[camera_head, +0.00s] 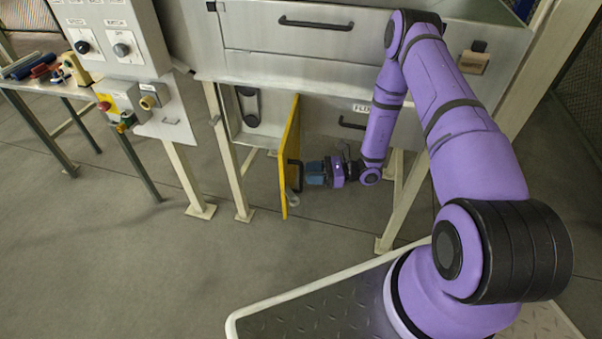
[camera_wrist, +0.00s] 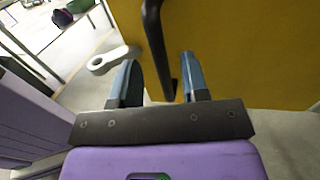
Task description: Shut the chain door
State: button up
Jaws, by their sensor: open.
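The yellow door (camera_head: 289,158) stands swung open below the machine's grey front, seen nearly edge-on in the head view. It fills the upper right of the wrist view (camera_wrist: 245,50). A black bar handle (camera_head: 297,176) is on its right-hand face. My gripper (camera_head: 314,173) is at the handle, with its two blue fingers apart. In the wrist view the handle (camera_wrist: 155,40) runs between the open fingers (camera_wrist: 159,66); I cannot tell whether either finger touches it. A pale tab with a hole (camera_wrist: 108,60) sticks out by the door's edge.
An open bay with a dark part (camera_head: 249,107) lies left of the door. A grey drawer front with a black handle (camera_head: 352,124) is behind my arm. Cream legs (camera_head: 230,150) stand at the left; the floor (camera_head: 190,270) in front is clear.

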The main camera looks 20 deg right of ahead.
aim_at(301, 188)
jog(key=shift+x, duration=1.85)
jog(key=shift+c, duration=0.4)
grip_shut()
